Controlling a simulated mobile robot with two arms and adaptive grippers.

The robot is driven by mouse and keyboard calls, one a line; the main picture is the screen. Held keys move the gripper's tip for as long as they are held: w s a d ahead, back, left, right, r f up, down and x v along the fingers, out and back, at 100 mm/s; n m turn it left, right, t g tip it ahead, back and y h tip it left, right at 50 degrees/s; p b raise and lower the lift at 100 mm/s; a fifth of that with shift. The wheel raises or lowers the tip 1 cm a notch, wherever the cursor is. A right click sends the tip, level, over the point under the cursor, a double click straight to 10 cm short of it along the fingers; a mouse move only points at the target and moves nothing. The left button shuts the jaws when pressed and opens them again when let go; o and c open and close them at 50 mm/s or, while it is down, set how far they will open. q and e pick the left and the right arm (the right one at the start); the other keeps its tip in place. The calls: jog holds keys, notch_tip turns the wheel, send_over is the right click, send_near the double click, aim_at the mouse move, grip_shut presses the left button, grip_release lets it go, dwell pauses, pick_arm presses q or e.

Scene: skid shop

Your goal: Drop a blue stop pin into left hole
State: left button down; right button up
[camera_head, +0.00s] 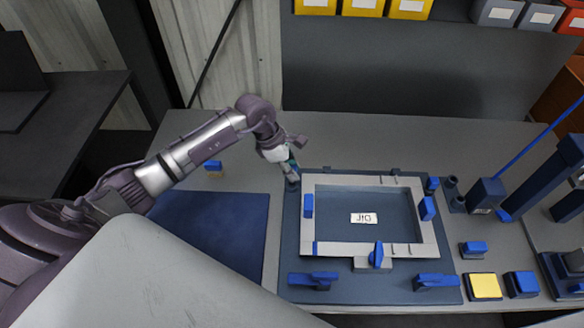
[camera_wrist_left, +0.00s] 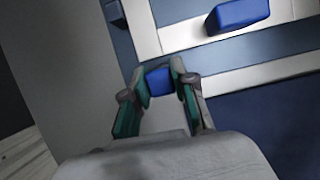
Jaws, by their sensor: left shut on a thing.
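My left gripper (camera_head: 291,174) is at the upper left corner of the jig plate (camera_head: 292,235), pointing down. In the left wrist view its fingers (camera_wrist_left: 159,75) are shut on a blue stop pin (camera_wrist_left: 160,83), of which the blue top shows between the fingertips. The pin's lower end is hidden, so I cannot tell whether it is in a hole. The left hole itself is not clearly visible; a small dark round shape sits right under the gripper. My right gripper is in neither view.
A light frame (camera_head: 345,249) labelled JIG inside lies on the plate, with blue blocks (camera_head: 308,206) around it. A dark blue mat (camera_head: 215,228) lies left. A small blue-topped piece (camera_head: 213,166) stands behind it. Bins line the back shelf.

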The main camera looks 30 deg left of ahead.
pick_arm(q)
jog(key=shift+f+b, duration=0.25)
jog(key=shift+b, duration=0.2)
dwell(0.7)
jog(key=shift+f, duration=0.1)
jog(key=shift+f+b, duration=0.6)
jog(key=shift+b, duration=0.2)
dwell(0.4)
jog(key=shift+f+b, duration=0.25)
jog(key=shift+b, duration=0.1)
jog(key=shift+f+b, duration=0.35)
jog(key=shift+b, duration=0.2)
dwell(0.4)
jog(key=shift+c, duration=2.3)
grip_release()
